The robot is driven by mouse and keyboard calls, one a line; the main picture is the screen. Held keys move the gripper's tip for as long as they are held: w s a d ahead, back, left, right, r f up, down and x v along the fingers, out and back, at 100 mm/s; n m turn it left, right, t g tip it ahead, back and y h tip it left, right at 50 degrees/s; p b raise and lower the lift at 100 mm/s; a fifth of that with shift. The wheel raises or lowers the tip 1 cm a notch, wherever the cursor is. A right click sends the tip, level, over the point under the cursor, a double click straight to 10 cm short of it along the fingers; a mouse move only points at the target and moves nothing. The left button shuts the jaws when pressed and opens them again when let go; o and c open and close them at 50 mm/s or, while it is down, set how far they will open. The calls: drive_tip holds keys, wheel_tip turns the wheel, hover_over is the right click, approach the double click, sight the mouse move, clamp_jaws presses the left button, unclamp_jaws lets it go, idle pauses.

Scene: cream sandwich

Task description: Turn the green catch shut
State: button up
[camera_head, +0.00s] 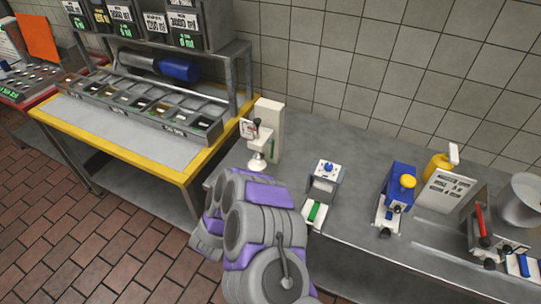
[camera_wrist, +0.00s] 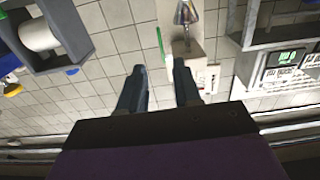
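A green bar (camera_head: 314,212) lies on the white front plate of a small grey device with a blue knob on the counter. A second green strip (camera_head: 272,145) is on the side of a cream-coloured dispenser (camera_head: 268,118); I cannot tell which one is the catch. In the wrist view a thin upright green strip (camera_wrist: 160,47) shows beside the dispenser's metal nozzle (camera_wrist: 185,14). My gripper (camera_wrist: 159,66) has its two dark fingers apart with nothing between them. The strip appears just beyond the fingertips; contact cannot be seen. In the head view my arm hides the gripper.
A yellow-edged table (camera_head: 120,150) with a row of food bins stands at left. The grey counter (camera_head: 350,240) also carries the small grey device (camera_head: 324,185), a blue device with a yellow knob (camera_head: 398,185), and a red-levered device (camera_head: 480,222). A tiled wall stands behind.

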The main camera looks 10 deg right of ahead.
sight(271, 156)
drive_tip(key=b+x, duration=0.1)
drive_tip(key=x, duration=1.3)
drive_tip(key=shift+w+d, duration=0.2)
drive_tip(key=shift+w, duration=0.05)
clamp_jaws()
